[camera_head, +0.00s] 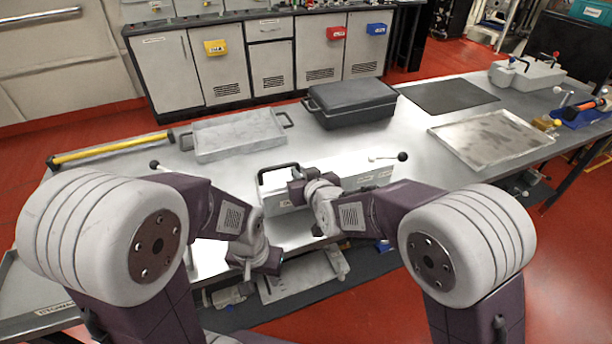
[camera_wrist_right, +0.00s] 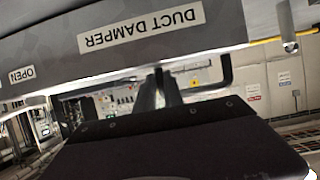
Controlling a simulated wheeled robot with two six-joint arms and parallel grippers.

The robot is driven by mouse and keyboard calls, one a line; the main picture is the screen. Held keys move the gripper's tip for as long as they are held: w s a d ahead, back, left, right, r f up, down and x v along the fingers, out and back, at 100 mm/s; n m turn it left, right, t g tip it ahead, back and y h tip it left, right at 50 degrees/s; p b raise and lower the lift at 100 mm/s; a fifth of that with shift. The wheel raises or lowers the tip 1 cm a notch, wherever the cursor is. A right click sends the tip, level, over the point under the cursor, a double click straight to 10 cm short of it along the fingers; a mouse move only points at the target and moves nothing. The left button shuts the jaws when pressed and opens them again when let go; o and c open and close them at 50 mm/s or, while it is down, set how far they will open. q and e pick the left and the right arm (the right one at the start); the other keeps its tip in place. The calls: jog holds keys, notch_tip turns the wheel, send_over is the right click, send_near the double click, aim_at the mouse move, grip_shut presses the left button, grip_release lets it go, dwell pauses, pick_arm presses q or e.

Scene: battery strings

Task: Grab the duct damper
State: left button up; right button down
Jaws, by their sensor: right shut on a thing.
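The duct damper (camera_head: 357,182) is a pale grey box at the near middle of the table. Its "DUCT DAMPER" and "OPEN" labels (camera_wrist_right: 141,29) appear upside down in the right wrist view. A black handle (camera_head: 263,178) rises from its top; the handle also shows in the right wrist view (camera_wrist_right: 224,78). My right gripper (camera_head: 296,180) is at the handle's right side and shut on it; the fingers (camera_wrist_right: 165,88) partly hide the contact. My left gripper (camera_head: 252,264) is lower, in front of the box's left part; its fingers are not clear.
A grey tray (camera_head: 197,153) and a black case (camera_head: 350,94) stand behind the box. A shallow metal tray (camera_head: 470,152) and a black mat (camera_head: 448,95) lie to the right. A yellow bar (camera_head: 110,148) lies at the left. A black-knobbed lever (camera_head: 401,157) stands right of the handle.

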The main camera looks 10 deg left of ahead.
jog(key=r, duration=0.4)
jog(key=shift+d+r+p, duration=0.1)
jog(key=shift+d+p, duration=0.1)
jog(key=shift+p, duration=0.2)
jog(key=s+d+r+p, duration=0.2)
jog(key=d+r, duration=0.4)
jog(key=d, duration=0.5)
jog(key=shift+s+r, duration=0.25)
